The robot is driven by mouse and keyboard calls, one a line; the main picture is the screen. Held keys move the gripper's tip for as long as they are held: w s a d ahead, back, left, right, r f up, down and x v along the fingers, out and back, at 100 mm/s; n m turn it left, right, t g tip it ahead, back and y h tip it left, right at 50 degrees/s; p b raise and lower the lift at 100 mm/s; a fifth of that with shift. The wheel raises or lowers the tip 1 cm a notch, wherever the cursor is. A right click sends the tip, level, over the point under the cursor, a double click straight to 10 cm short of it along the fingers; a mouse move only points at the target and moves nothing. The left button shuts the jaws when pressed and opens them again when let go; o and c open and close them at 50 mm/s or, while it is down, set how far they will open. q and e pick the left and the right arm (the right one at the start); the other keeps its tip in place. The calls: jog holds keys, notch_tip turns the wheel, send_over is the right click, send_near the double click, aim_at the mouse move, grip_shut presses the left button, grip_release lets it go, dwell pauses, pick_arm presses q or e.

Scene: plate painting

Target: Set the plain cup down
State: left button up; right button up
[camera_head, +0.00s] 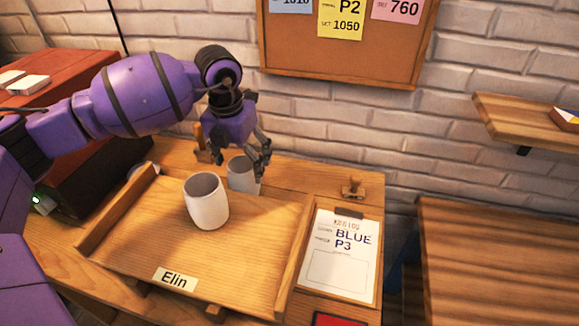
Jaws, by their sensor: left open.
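Two plain whitish cups show in the head view. The nearer cup (208,205) stands upright on the wooden tray (150,235) labelled "Elin". The farther cup (241,178) is upright behind it, at the tray's back edge; its lower part is partly hidden by the nearer cup. Both look undecorated, so I cannot tell which is the plain one. My left gripper (258,153) is open, pointing down at the farther cup, with dark fingers beside its right side and rim. I cannot tell whether they touch it. My right gripper is not in view.
A clipboard card (340,262) reading "BLUE P3" lies right of the tray. A wooden stamp (353,187) stands behind it. A brick wall with a cork board (345,55) rises behind. The tray's front and right areas are clear.

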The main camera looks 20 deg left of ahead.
pick_arm(q)
jog(key=shift+a+f, duration=0.2)
jog(key=shift+f, duration=1.25)
jog(key=shift+w+a+f+p, duration=0.1)
jog(key=shift+w+f+p, duration=0.1)
jog(key=shift+f, duration=1.1)
jog(key=shift+w+f+p, duration=0.15)
jog(key=shift+w+f, duration=0.05)
jog(key=shift+f, duration=1.05)
